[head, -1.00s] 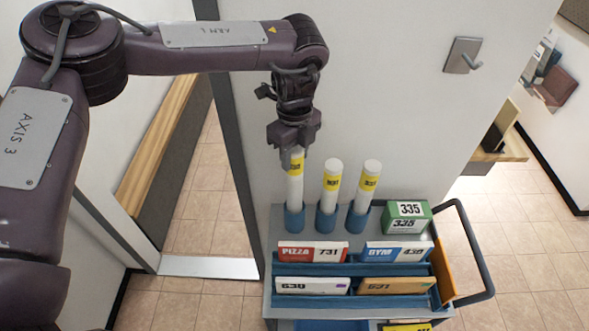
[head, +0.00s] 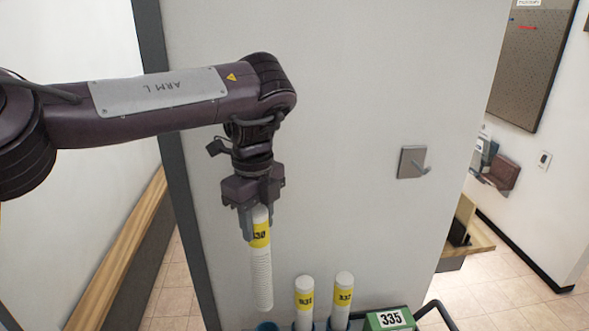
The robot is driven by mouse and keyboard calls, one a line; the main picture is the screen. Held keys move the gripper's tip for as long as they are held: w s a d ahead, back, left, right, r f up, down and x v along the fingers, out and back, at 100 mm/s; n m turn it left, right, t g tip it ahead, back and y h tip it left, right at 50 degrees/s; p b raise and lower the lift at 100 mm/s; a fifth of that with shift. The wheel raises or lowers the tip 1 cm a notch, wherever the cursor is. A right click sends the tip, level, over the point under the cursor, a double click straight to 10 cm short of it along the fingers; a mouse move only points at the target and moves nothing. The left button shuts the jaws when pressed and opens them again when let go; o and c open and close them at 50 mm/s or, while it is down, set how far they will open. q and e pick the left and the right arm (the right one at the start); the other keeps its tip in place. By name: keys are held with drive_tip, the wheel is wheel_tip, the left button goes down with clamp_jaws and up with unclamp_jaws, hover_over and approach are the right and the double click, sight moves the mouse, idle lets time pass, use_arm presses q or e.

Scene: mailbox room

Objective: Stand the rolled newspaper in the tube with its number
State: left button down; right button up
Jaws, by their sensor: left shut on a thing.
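My left gripper (head: 255,222) is shut on the top of a white rolled newspaper (head: 261,275) with a yellow band that seems to read 330. The roll hangs upright, its lower end in the air above an empty blue holder (head: 267,327) on the cart. Two more white rolls, one with a band reading 331 (head: 304,298) and one with a band that looks like 332 (head: 343,297), stand in blue holders to the right. No wall of numbered tubes is in view. My right gripper is not in view.
A green box labelled 335 (head: 390,319) sits on the cart at the bottom, beside the dark cart handle (head: 437,314). A metal hook plate (head: 412,162) is on the grey wall. A wooden shelf (head: 466,234) stands at the right.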

use_arm(q)
drive_tip(key=s+a+f+n+b, duration=0.1)
drive_tip(key=a+n, duration=0.3)
drive_tip(key=n, duration=0.8)
drive_tip(key=s+a+f+n+b, duration=0.1)
drive_tip(key=a+f+n+b, duration=0.2)
drive_tip(key=n, duration=0.9)
drive_tip(key=shift+a+f, duration=0.4)
drive_tip(key=shift+f, duration=0.25)
